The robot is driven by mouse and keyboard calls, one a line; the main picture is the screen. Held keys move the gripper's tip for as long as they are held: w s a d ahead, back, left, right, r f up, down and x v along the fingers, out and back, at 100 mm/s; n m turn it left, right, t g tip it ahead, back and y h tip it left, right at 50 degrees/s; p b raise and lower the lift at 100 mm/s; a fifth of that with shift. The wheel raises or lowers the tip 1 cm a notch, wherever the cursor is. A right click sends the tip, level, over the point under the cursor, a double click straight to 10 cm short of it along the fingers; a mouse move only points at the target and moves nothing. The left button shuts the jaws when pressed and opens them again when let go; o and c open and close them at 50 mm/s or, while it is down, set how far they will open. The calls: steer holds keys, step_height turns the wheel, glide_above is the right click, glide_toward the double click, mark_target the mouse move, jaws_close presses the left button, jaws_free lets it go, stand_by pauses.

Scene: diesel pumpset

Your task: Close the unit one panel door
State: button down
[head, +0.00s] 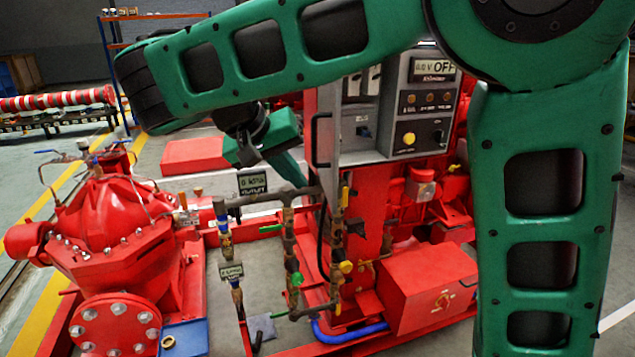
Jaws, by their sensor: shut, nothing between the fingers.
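The control panel (420,110) stands right of centre, grey-faced on a red frame, with a display reading OFF, knobs and a yellow round switch. At its left side is what looks like the panel door (326,95), a narrow upright red and grey piece with a black handle, seen nearly edge-on. Its exact angle is hard to tell, and my arm hides its top. My gripper (298,179), green, is shut and empty just left of the handle. It points down and right, and I cannot tell whether it touches the door.
A red pump (110,240) stands at the left. Pipes with valves and gauges (290,240) rise below my gripper. A red box (425,288) sits low in front of the panel. Free floor (35,200) with yellow lines lies at the far left.

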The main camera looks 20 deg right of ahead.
steer(key=d, duration=0.1)
steer(key=d+f, duration=0.1)
steer(key=d, duration=0.1)
steer(key=d+f, duration=0.1)
steer(key=d, duration=0.1)
steer(key=shift+d, duration=0.1)
stand_by(0.4)
